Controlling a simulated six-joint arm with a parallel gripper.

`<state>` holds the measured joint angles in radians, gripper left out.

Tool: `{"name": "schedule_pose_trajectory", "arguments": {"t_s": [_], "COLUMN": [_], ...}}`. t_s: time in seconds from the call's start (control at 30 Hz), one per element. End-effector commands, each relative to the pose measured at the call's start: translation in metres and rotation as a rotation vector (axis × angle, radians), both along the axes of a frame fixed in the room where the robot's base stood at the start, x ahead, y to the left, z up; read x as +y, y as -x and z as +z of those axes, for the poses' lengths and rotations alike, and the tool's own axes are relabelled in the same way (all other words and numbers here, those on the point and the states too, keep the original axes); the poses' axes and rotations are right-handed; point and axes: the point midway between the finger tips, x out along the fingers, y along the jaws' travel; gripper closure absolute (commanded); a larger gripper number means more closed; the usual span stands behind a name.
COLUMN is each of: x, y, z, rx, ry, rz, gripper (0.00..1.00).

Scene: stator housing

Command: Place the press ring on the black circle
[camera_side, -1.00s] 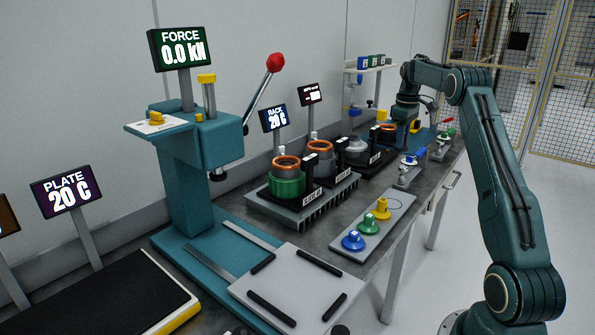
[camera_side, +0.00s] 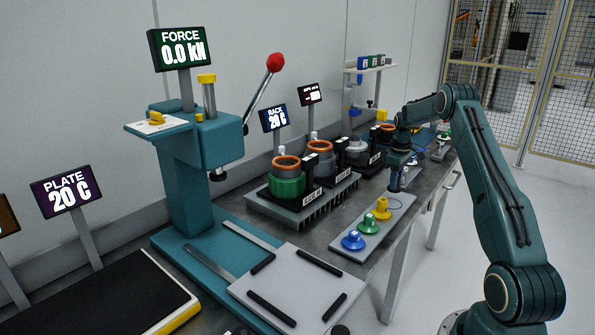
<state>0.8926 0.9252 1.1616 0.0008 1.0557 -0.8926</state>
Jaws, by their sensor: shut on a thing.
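My gripper (camera_side: 395,186) points down over the far end of a light grey tray (camera_side: 345,241). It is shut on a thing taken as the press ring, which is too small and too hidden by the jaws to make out. The thin black circle (camera_side: 394,205) is drawn on the tray's far end, right under or just in front of the gripper. I cannot tell whether the held ring touches the tray.
Yellow (camera_side: 381,210), green (camera_side: 368,225) and blue (camera_side: 352,241) knobbed pieces stand in a row on the tray. To the left are housings with copper windings (camera_side: 287,180) on a finned rack and a teal press (camera_side: 190,170). A grey plate with black bars (camera_side: 297,285) lies in front.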

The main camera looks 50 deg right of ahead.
Motion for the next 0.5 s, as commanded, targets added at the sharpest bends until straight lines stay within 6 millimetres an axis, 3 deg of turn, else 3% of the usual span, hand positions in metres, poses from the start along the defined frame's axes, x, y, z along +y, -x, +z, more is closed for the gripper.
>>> {"name": "schedule_pose_trajectory", "arguments": {"t_s": [0.5], "x": [0.000], "y": [0.000], "z": [-0.023], "rx": [0.001], "ry": [-0.001], "rz": [0.000], "gripper": [1.00]}}
